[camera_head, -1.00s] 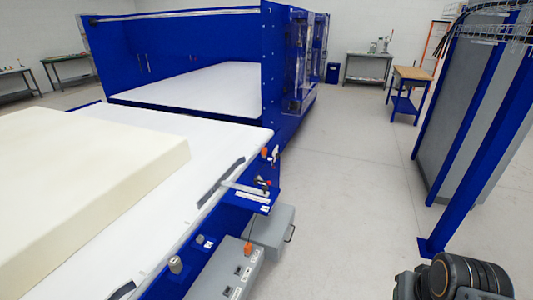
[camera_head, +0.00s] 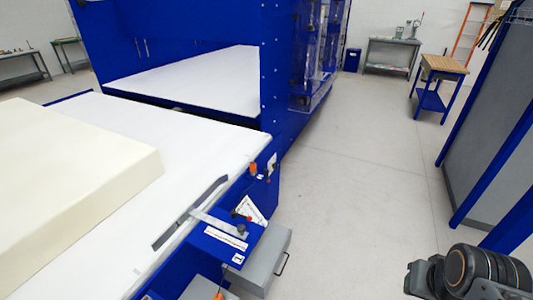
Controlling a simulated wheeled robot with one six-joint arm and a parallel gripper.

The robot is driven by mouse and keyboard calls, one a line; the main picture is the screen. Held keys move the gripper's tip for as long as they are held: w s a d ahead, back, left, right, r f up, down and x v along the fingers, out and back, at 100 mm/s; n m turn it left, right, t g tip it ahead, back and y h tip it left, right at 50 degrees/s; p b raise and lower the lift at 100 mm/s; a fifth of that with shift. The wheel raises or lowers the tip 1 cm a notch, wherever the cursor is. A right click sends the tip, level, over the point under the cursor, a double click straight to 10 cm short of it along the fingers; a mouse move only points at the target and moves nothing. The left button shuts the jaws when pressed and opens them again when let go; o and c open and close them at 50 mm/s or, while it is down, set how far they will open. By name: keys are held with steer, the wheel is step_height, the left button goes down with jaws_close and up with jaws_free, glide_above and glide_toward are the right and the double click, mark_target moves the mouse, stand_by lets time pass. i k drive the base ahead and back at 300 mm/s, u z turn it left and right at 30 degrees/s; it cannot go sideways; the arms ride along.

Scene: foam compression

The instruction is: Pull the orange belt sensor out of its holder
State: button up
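A small orange part (camera_head: 253,168), likely the belt sensor, sits at the right edge of the white conveyor belt (camera_head: 205,150), on the blue side frame. It is too small to tell how its holder grips it. A second orange piece (camera_head: 219,295) shows low at the bottom edge, partly cut off. A dark round part of my arm is at the bottom right, well apart from the conveyor. My gripper's fingers are not in view.
A cream foam block (camera_head: 70,165) lies on the belt at left. A blue bracket (camera_head: 222,240) and grey box (camera_head: 268,262) jut out from the conveyor's side. A blue machine (camera_head: 190,30) stands behind. The floor (camera_head: 360,190) between conveyor and grey panel (camera_head: 490,150) is clear.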

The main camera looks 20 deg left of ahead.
mark_target(252, 165)
steer(key=i, duration=3.05)
steer(key=u, duration=3.65)
steer(key=i, duration=0.5)
steer(key=u, duration=0.05)
